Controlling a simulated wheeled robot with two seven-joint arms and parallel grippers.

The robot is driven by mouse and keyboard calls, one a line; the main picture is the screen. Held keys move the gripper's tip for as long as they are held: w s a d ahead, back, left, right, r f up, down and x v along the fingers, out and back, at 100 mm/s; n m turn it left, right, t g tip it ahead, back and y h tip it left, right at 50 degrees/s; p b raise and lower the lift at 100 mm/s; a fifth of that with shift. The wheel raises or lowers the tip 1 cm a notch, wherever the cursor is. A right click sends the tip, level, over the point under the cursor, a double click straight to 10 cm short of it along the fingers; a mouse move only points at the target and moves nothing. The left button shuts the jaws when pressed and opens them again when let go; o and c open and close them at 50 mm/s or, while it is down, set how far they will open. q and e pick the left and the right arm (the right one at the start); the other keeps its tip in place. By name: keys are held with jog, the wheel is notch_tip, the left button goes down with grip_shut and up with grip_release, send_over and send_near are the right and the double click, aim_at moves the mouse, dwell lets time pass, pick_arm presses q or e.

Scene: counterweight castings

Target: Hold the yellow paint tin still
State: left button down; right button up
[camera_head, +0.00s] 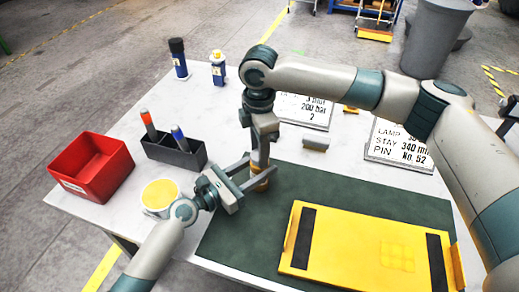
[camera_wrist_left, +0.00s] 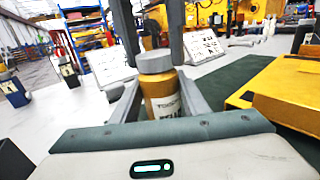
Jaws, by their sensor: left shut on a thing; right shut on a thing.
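The yellow paint tin (camera_head: 260,184) stands upright near the top left edge of the green mat, mostly hidden by my grippers. In the left wrist view the yellow paint tin (camera_wrist_left: 161,96) shows an ochre body, partly readable dark lettering and a grey lid (camera_wrist_left: 155,62). My left gripper (camera_head: 252,180) reaches in from the left, its fingers shut on the tin's sides. My right gripper (camera_head: 261,160) points down from above and is shut at the tin's top, on the lid; the exact contact is partly hidden.
A yellow plate with black strips (camera_head: 362,248) lies on the green mat (camera_head: 400,202).

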jog(key=m, duration=0.7)
jog(key=o, duration=1.2)
notch_tip(320, 180, up, 12)
pick_arm(q)
jog(key=c, duration=0.9)
grip_release()
jog(key=shift+c, duration=0.2)
